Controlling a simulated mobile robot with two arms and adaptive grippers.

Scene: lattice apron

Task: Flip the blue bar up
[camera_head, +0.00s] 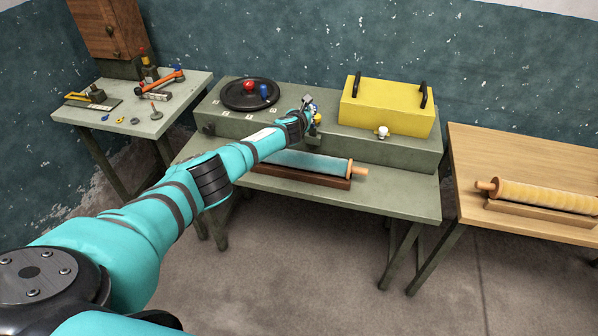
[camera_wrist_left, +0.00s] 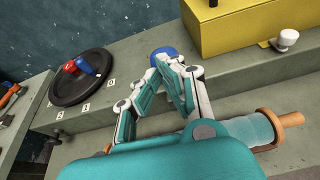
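My left gripper (camera_head: 308,104) is over the front of the raised green ledge, between the round black dial and the yellow box. In the left wrist view its fingers (camera_wrist_left: 165,68) converge at the tips with little or no gap. A rounded blue piece (camera_wrist_left: 163,51), which may be the end of the blue bar, shows just beyond the fingertips. The fingers cover its lower part, and I cannot tell whether they touch it. In the head view a small yellow part (camera_head: 317,118) shows beside the gripper. My right gripper is not in view.
The black dial (camera_head: 249,95) carries a red and a blue knob. The yellow box (camera_head: 387,106) has black handles, with a white knob (camera_head: 382,132) below it. A blue-covered roller (camera_head: 310,164) lies in front of the ledge. Side tables hold tools and a wooden roller (camera_head: 545,195).

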